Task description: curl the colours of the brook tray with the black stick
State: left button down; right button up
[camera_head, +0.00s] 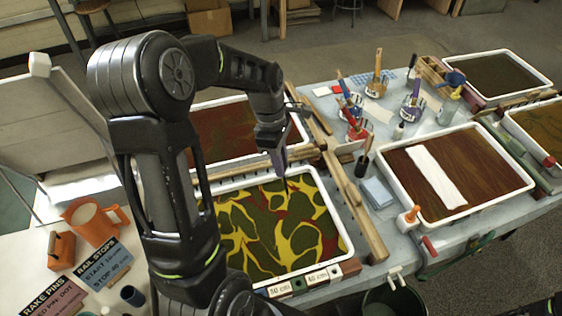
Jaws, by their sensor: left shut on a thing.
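A white-rimmed tray (340,212) with swirled yellow, dark green and red colours lies in front of me, under my left arm. No name is readable on it, so I cannot tell by label that it is the brook tray. My left gripper (280,163) is above the tray's far part, pointing down, shut on a thin dark stick (286,183). Most of the stick is hidden by the gripper. Its lower end reaches down to the colours; whether it touches them I cannot tell. My right gripper is not in view.
A reddish tray (303,137) lies behind. Wooden rails (362,215) run beside the trays. A brown tray (522,186) with a white strip stands right. Paint jars with brushes (358,130) stand between. An orange jug (92,222) and signs lie left.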

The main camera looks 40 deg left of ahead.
pick_arm(q)
jog(key=shift+r, duration=0.1)
jog(key=a+b+x, duration=0.1)
jog(key=b+x, duration=0.3)
jog(key=x, duration=0.3)
jog(key=shift+a, duration=0.25)
jog(key=shift+w, duration=0.15)
dwell(0.3)
jog(key=shift+w+d, duration=0.35)
jog(key=shift+w, duration=0.65)
jog(key=shift+w+a, duration=0.2)
jog(key=shift+w, duration=0.7)
jog(key=shift+w+a+p, duration=0.1)
jog(key=shift+p, duration=0.2)
